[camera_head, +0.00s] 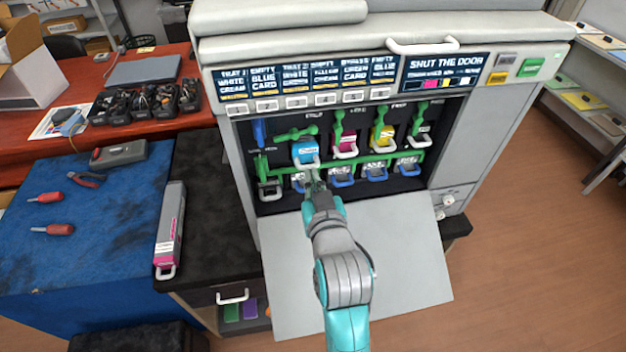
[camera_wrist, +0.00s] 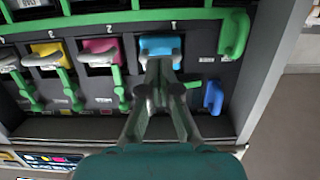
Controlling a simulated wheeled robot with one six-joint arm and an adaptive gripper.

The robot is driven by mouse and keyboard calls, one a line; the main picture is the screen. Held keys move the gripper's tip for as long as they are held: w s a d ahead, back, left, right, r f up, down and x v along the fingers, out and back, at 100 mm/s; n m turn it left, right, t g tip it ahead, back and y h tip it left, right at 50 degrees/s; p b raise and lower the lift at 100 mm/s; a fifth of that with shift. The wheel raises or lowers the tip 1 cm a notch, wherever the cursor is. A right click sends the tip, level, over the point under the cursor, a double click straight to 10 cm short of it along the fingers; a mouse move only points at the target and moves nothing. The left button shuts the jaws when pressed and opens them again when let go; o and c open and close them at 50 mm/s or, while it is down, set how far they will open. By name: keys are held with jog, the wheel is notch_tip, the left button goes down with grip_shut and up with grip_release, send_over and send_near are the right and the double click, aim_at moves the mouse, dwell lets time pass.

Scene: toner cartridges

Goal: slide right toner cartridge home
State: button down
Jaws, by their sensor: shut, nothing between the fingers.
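The printer (camera_head: 480,130) has its front door folded down. Its bay holds a cyan cartridge (camera_head: 305,152), a magenta cartridge (camera_head: 345,144), a yellow cartridge (camera_head: 382,137) and a dark cartridge with a pale end (camera_head: 421,137). My gripper (camera_head: 314,182) is shut and empty, just in front of and below the cyan cartridge. In the wrist view, my gripper (camera_wrist: 159,78) has its tips together at the edge of the cyan cartridge (camera_wrist: 160,46); whether they touch is unclear. The green lever (camera_head: 293,134) above cyan lies sideways; the levers over the others stand more upright.
A loose grey and magenta cartridge (camera_head: 171,228) lies on the black cabinet top (camera_head: 200,180) at left. The lowered door (camera_head: 400,270) lies under my arm. A blue mat (camera_head: 100,240) holds red-handled screwdrivers and pliers. Floor at right is clear.

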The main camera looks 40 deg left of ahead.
aim_at(309, 167)
jog(key=shift+r+x, duration=0.1)
jog(key=shift+x, duration=0.7)
jog(key=shift+r+x, duration=0.15)
jog(key=shift+x, duration=0.6)
jog(key=f+v, duration=0.1)
jog(key=v, duration=0.7)
jog(key=shift+s+d, duration=0.35)
jog(key=shift+d, duration=0.05)
jog(key=shift+f, duration=0.2)
jog(key=s+d+f+m+t+h, duration=0.25)
jog(key=d+f, duration=0.45)
jog(key=d, duration=0.6)
jog(key=s+d+f+m+t+h, duration=0.1)
jog(key=s+d+f+m+h, duration=0.15)
jog(key=d+f, duration=0.8)
jog(key=s+d+r+m+h, duration=0.2)
jog(key=s+d+h, duration=0.1)
jog(key=s+d, duration=0.6)
jog(key=s+d+r+m+h, duration=0.1)
jog(key=s+d+h, duration=0.3)
jog(key=s+d, duration=0.5)
jog(key=s+m+t, duration=0.1)
jog(key=s, duration=0.4)
jog(key=shift+d+r+m, duration=0.3)
jog(key=shift+r+m, duration=0.05)
jog(key=shift+m, duration=0.05)
